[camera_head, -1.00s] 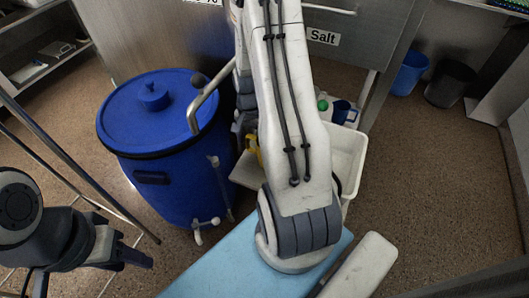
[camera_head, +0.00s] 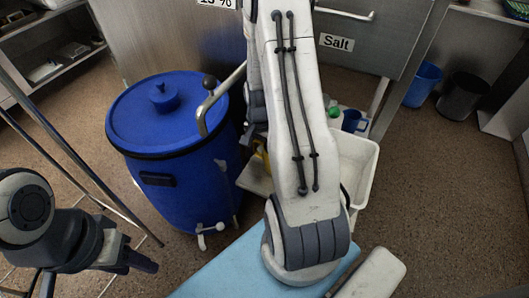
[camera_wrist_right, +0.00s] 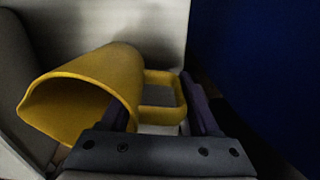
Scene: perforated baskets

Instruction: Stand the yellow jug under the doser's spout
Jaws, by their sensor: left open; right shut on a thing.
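The yellow jug (camera_wrist_right: 105,80) fills the left and middle of the right wrist view, its wide mouth facing the lower left. My right gripper (camera_wrist_right: 158,95) is shut on its handle (camera_wrist_right: 178,98). In the head view only a sliver of the jug (camera_head: 263,158) shows beside my right arm, which hides my right gripper. A curved metal pipe (camera_head: 222,95) with a dark ball end rises above the blue barrel's right side; I cannot tell whether it is the doser's spout. My left gripper (camera_head: 140,263) is open and empty at lower left, far from the jug.
The lidded blue barrel (camera_head: 168,185) has a white tap (camera_head: 205,235) low on its front. A white tray (camera_head: 359,165) and a blue mug (camera_head: 352,120) are right of my arm. A steel cabinet labelled Salt (camera_head: 337,43) stands behind. Open floor lies at right.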

